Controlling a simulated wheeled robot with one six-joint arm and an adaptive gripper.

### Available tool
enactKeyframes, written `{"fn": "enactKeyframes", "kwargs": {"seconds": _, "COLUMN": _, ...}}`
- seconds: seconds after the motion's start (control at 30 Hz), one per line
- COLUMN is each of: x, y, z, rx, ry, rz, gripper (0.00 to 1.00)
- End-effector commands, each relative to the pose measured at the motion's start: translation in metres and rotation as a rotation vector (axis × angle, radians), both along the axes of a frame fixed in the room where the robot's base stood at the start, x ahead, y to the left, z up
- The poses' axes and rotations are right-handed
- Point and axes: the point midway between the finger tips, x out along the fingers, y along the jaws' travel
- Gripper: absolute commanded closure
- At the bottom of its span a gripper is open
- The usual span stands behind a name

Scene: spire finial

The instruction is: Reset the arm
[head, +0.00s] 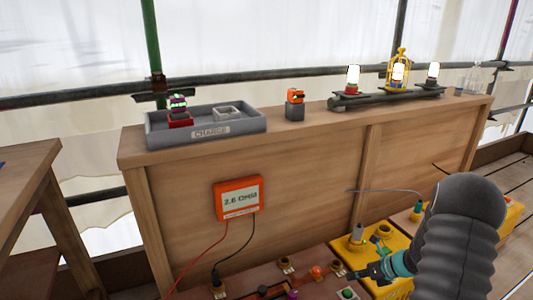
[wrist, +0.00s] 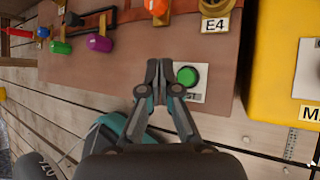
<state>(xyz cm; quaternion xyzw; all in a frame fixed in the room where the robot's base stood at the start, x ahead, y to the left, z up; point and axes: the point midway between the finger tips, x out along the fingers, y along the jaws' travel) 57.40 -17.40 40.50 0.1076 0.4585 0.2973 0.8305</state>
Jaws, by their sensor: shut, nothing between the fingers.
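My gripper (wrist: 160,68) is shut and empty in the wrist view, with its fingertips together over the brown panel (wrist: 130,75). A round green button (wrist: 187,76) is just right of the fingertips, on a pale label partly hidden by the fingers. I cannot tell whether the fingers touch the panel. In the head view my gripper (head: 362,273) is low at the right of centre, left of my dark, ribbed arm (head: 455,245). The green button also shows there (head: 347,293), just below the gripper.
An orange meter (head: 238,198) reading 2.6 hangs on the wooden wall, with red and black leads. Yellow boxes (head: 388,257) stand beside the panel. A grey charging tray (head: 155,133), an orange device (head: 295,97) and several lit lamps (head: 398,75) stand on the ledge above.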

Motion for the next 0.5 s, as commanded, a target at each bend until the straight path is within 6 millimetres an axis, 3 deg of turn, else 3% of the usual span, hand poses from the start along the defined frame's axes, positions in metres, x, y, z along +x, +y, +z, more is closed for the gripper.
{"fn": "enactKeyframes", "kwargs": {"seconds": 0.27, "x": -0.044, "y": 0.015, "z": -0.016, "rx": -0.143, "ry": -0.128, "rz": 0.386, "gripper": 1.00}}
{"fn": "enactKeyframes", "kwargs": {"seconds": 0.5, "x": -0.087, "y": 0.030, "z": 0.014, "rx": -0.285, "ry": -0.277, "rz": 0.790, "gripper": 1.00}}
